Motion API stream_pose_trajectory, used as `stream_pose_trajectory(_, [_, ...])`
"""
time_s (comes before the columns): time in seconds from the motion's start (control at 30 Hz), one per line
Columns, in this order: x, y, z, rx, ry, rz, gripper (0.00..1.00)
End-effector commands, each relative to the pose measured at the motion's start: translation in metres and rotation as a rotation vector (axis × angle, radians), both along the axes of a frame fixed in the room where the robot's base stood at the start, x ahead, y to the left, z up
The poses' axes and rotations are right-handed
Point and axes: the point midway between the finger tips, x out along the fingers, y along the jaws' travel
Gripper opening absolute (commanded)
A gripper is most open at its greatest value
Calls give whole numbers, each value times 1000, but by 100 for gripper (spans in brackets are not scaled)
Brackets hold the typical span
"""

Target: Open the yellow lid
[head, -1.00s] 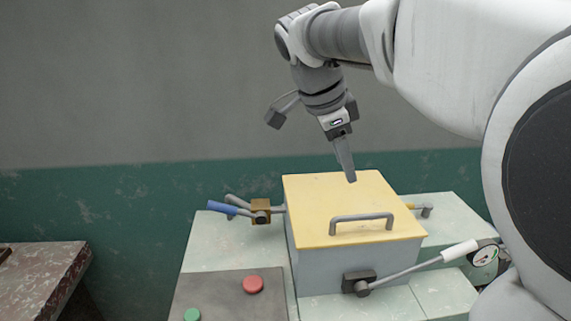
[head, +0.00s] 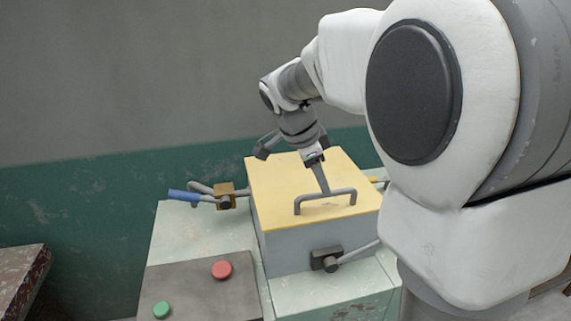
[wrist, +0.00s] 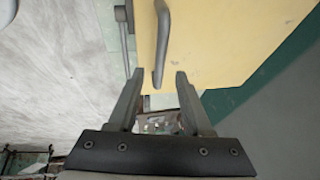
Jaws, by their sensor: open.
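The yellow lid (head: 285,172) lies flat and closed on a grey box (head: 290,252). A grey bar handle (head: 300,204) stands on the lid towards its front edge. In the wrist view the lid (wrist: 220,40) fills the upper middle, with its handle (wrist: 163,40) running down towards the fingertips. My gripper (head: 324,192) is above the lid, right at the handle. In the wrist view my gripper (wrist: 160,76) is open, with the handle's near end between its fingertips and a gap visible on each side. It does not grip the handle.
A blue-gripped lever (head: 185,196) sticks out left of the box. Another lever on a dark bracket (head: 327,259) is on the box's front, partly hidden by my arm. A panel (head: 190,290) carries a red button (head: 221,269) and a green button (head: 161,310).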

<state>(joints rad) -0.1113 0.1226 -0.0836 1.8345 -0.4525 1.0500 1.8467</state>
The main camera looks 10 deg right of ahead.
Motion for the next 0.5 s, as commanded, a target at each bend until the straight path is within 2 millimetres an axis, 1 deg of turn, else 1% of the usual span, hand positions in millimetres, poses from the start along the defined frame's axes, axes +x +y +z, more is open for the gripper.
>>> stream_pose_trajectory(0.03, [1,-4,-10,0,5,-2,50])
stream_pose_trajectory(0.2, [5,-13,-29,-1,3,-1,50])
stream_pose_trajectory(0.33, [7,-15,-36,-1,1,-1,50])
stream_pose_trajectory(0.5, [7,-16,-38,0,-1,0,50])
